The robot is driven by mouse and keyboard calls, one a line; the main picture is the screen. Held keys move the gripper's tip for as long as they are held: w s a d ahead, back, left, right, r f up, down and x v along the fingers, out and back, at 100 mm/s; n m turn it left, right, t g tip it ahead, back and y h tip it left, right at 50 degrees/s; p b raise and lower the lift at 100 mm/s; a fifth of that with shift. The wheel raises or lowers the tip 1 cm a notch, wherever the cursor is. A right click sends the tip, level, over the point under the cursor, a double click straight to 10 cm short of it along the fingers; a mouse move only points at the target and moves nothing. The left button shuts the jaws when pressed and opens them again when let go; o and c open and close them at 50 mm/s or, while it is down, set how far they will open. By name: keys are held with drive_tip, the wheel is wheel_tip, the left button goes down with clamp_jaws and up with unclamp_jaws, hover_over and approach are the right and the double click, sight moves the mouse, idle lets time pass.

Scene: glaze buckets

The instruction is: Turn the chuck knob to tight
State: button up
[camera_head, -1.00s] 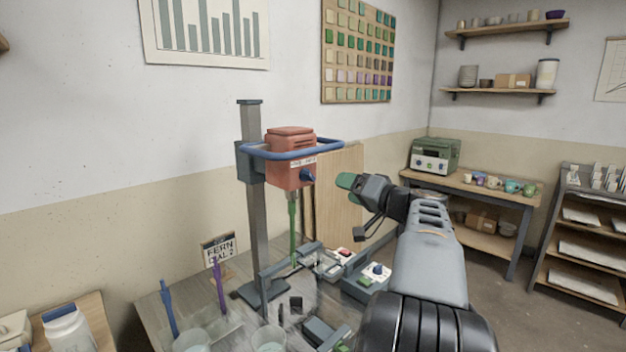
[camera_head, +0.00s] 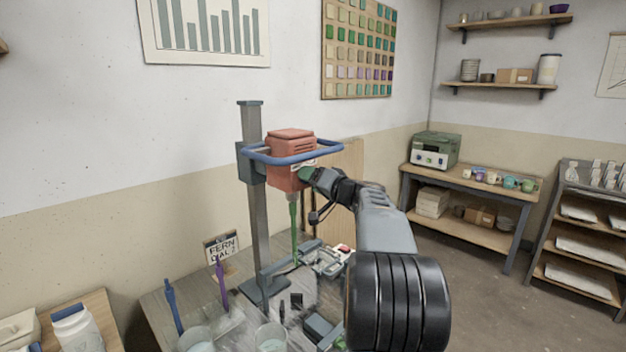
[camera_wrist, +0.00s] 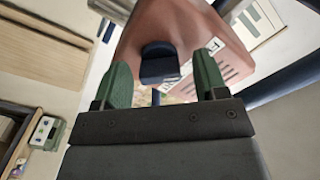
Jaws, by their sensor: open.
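The chuck knob (camera_wrist: 159,64) is dark blue and sits on the red mixer head (camera_head: 288,158). In the wrist view it lies between the two green fingertips of my gripper (camera_wrist: 162,82), with a gap on each side. In the head view my gripper (camera_head: 306,174) is at the right side of the mixer head and hides the knob. My gripper is open. A label on the head is partly visible in the wrist view, but its words are too small to read. A green stirring shaft (camera_head: 294,232) hangs below the head.
A blue ring rail (camera_head: 290,160) runs around the mixer head, and a grey post (camera_head: 257,200) carries it. Below stand clear buckets (camera_head: 270,338), a purple tool (camera_head: 221,285), a blue tool (camera_head: 172,308) and a sign (camera_head: 221,246). A wooden board (camera_head: 340,195) stands behind.

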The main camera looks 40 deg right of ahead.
drive_tip(key=shift+c, duration=0.4)
drive_tip(key=c, duration=0.8)
drive_tip(key=shift+c, duration=0.2)
drive_tip(key=shift+m+b, duration=0.4)
drive_tip(key=shift+m, duration=8.7)
